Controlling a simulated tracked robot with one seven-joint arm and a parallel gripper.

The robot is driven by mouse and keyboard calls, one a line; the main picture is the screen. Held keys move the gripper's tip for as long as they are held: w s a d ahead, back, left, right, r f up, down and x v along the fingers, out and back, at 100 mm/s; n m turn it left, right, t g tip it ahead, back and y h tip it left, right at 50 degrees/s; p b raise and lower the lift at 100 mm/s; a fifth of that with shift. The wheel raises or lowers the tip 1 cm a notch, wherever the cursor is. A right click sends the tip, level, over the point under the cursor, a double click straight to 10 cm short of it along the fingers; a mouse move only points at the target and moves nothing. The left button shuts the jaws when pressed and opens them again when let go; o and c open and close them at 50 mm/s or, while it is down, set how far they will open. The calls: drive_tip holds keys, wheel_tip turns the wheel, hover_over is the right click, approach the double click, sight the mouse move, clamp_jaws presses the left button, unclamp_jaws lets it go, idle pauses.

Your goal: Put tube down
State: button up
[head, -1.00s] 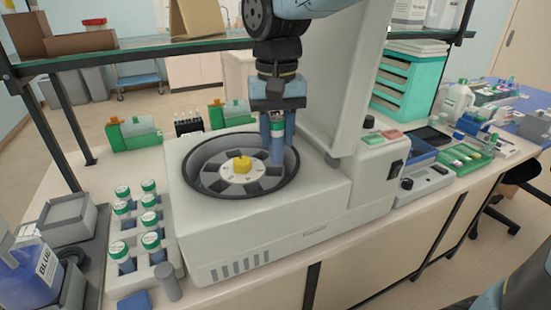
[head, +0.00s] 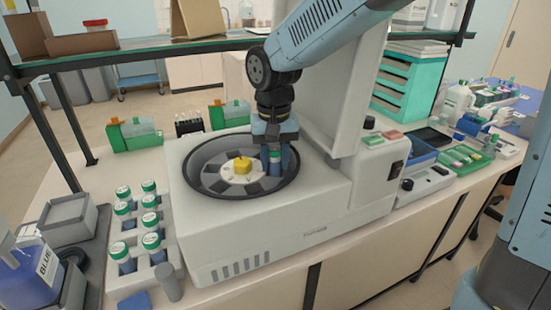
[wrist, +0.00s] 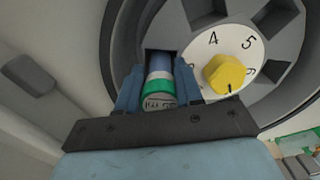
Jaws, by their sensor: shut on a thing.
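My gripper (head: 274,160) is shut on a tube (head: 274,157) with a green-banded cap. It is inside the open bowl of the centrifuge (head: 330,205), at the right side of the rotor (head: 240,181). In the wrist view the tube (wrist: 159,85) stands between my two blue fingers (wrist: 160,90), with its far end at a dark slot of the rotor (wrist: 205,18). How deep the tube sits in the slot is hidden. The rotor has a yellow hub knob (head: 242,164) and a numbered white disc.
A rack (head: 165,235) with several green-capped tubes stands left of the centrifuge. The raised lid (head: 345,90) is close to my arm on the right. A glass shelf (head: 130,57) runs behind. A green drawer unit (head: 405,85) stands at back right.

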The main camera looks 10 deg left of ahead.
drive_tip(key=o, duration=1)
drive_tip(key=shift+r, duration=0.1)
wheel_tip(320, 180, up, 12)
drive_tip(key=shift+f, duration=0.1)
drive_tip(key=shift+d, duration=0.1)
